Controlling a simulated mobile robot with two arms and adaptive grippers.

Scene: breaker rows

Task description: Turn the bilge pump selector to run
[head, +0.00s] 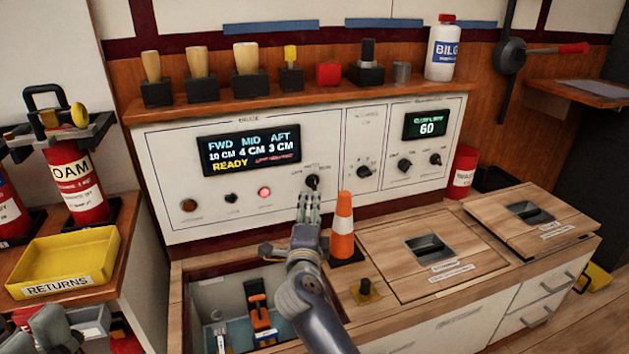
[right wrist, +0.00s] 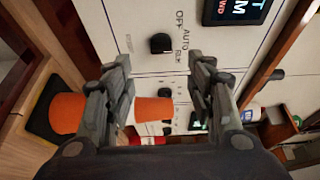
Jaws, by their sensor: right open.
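The bilge pump selector is a black rotary knob (head: 312,181) on the white panel, below and right of the dark display reading READY. In the right wrist view the knob (right wrist: 161,44) has the labels OFF, AUTO and RUN beside it. I cannot tell which one it points to. My right gripper (head: 309,194) is just below and in front of the knob. In the right wrist view its fingers (right wrist: 160,80) are apart with nothing held, and the knob lies ahead between them. Grey parts of my left gripper (head: 55,328) show at the lower left; its fingers are unclear.
An orange and white cone (head: 342,225) stands close right of my right gripper. A lit red button (head: 264,192) is left of the knob. An open compartment (head: 205,296) holds tools below. A yellow returns tray (head: 65,262) is at left. Other knobs (head: 404,165) are farther right.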

